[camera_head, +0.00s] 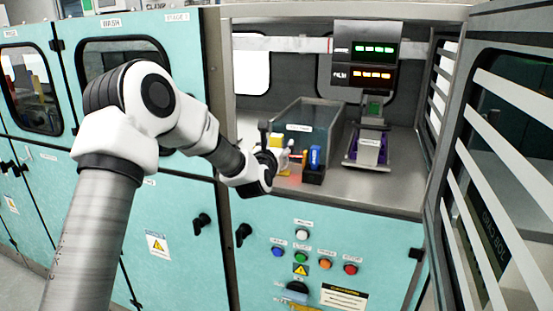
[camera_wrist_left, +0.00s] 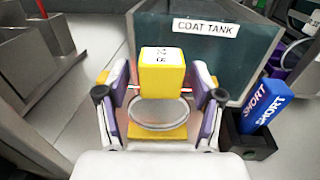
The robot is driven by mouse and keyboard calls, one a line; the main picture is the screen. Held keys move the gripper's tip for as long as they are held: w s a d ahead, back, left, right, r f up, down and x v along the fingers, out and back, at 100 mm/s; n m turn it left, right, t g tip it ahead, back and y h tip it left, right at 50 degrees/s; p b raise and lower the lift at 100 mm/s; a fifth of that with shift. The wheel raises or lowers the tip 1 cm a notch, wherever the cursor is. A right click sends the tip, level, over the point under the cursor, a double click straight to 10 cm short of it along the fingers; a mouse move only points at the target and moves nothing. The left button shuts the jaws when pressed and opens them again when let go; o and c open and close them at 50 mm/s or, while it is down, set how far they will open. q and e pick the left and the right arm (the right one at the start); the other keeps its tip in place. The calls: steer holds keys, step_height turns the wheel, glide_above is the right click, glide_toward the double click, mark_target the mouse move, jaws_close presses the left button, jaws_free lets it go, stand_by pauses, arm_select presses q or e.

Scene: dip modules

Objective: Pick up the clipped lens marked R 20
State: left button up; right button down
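The yellow clip (camera_wrist_left: 162,70) with a round clear lens (camera_wrist_left: 160,112) is in the middle of the left wrist view. It has a white label with dark marks that I cannot read for sure. In the head view the yellow clip (camera_head: 279,142) shows partly behind my gripper. My left gripper (camera_wrist_left: 160,100) has its two purple-padded fingers on either side of the clip and lens, with gaps showing, so it looks open. In the head view the left gripper (camera_head: 276,160) is at the bench's front left. My right gripper is not in view.
The COAT TANK (camera_wrist_left: 225,55) stands just behind the clip. A blue SHORT block (camera_wrist_left: 263,103) sits in a black holder (camera_wrist_left: 248,140) to the right. A purple-based device (camera_head: 368,152) stands farther right under a display (camera_head: 365,60). The bench's right front (camera_head: 395,190) is clear.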

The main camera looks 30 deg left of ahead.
arm_select(q)
steer(key=c, duration=1.1)
steer(key=shift+c, duration=0.2)
